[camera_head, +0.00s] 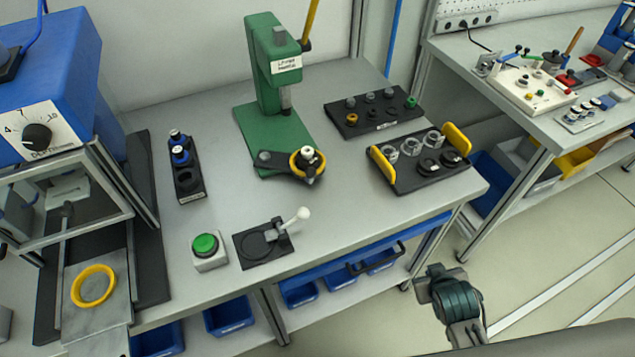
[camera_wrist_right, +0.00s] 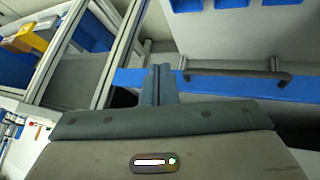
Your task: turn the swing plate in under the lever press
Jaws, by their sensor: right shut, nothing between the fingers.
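The green lever press (camera_head: 266,75) stands at the back middle of the bench in the head view, its yellow lever (camera_head: 310,22) raised. Its ram (camera_head: 286,100) is above the green base. The dark swing plate (camera_head: 272,160) sits at the front of the base, turned out in front of the ram. Its outer end carries a yellow ring (camera_head: 296,172) with a small white-topped part (camera_head: 307,154) in it. My right gripper (camera_head: 435,283) is shut and empty, off the bench's front edge and well apart from the press. Its fingers (camera_wrist_right: 157,85) show together in the right wrist view. My left gripper is out of view.
A green button box (camera_head: 209,250) and a white-handled toggle fixture (camera_head: 265,243) stand near the front edge. A yellow-handled tray (camera_head: 423,170) and a black parts tray (camera_head: 372,112) are right of the press. A drawer handle (camera_wrist_right: 236,71) shows in the wrist view.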

